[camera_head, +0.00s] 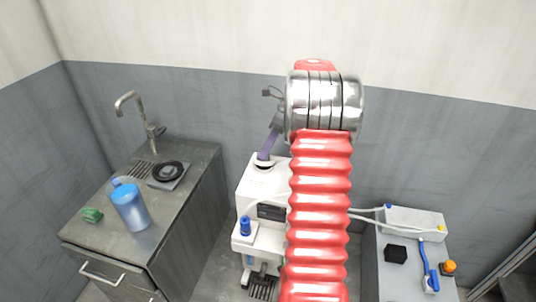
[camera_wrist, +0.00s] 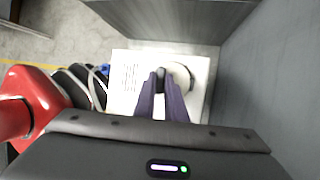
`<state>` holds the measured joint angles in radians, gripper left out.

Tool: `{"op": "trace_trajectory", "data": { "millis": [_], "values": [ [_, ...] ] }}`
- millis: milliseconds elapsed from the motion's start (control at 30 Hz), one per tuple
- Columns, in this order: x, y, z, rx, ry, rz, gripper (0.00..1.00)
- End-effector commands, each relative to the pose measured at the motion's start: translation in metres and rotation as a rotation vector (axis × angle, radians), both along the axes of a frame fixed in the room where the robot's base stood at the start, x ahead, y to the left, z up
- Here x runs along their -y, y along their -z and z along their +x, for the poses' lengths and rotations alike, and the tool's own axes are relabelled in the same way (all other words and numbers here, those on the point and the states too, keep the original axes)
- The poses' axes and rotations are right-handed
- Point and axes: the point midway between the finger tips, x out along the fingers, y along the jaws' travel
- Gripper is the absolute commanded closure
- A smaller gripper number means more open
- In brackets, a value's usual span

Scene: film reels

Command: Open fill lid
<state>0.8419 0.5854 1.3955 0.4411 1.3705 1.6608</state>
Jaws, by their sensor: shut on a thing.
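A white machine (camera_head: 262,186) stands in the middle of the head view, and its top also shows in the wrist view (camera_wrist: 122,95). The round white fill lid (camera_wrist: 182,72) is on that top, with a dark edge on its right side. My gripper (camera_head: 263,157) reaches down to the lid area in the head view. In the wrist view, the two purple fingers of my gripper (camera_wrist: 160,79) are shut on a small dark knob (camera_wrist: 160,72) at the lid's left side. The fingers partly hide the lid, and I cannot tell if it is raised.
A blue jug (camera_head: 129,206) and a green sponge (camera_head: 92,215) stand on the grey sink counter (camera_head: 95,243) at left. At right, a grey cabinet (camera_head: 395,275) bears a black block (camera_head: 396,254), a blue brush (camera_head: 430,271) and a white box (camera_head: 413,224). Walls stand close behind.

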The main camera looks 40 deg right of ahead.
Motion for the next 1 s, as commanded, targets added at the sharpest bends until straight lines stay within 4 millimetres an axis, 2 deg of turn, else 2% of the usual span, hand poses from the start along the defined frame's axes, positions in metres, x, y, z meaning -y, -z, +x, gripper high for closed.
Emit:
{"op": "trace_trajectory", "data": {
  "millis": [500, 1000],
  "values": [
    [0.012, -0.007, 0.01, -0.12, -0.008, 0.194, 1.0],
    [0.015, -0.009, 0.012, -0.144, -0.008, 0.232, 1.0]
  ]
}}
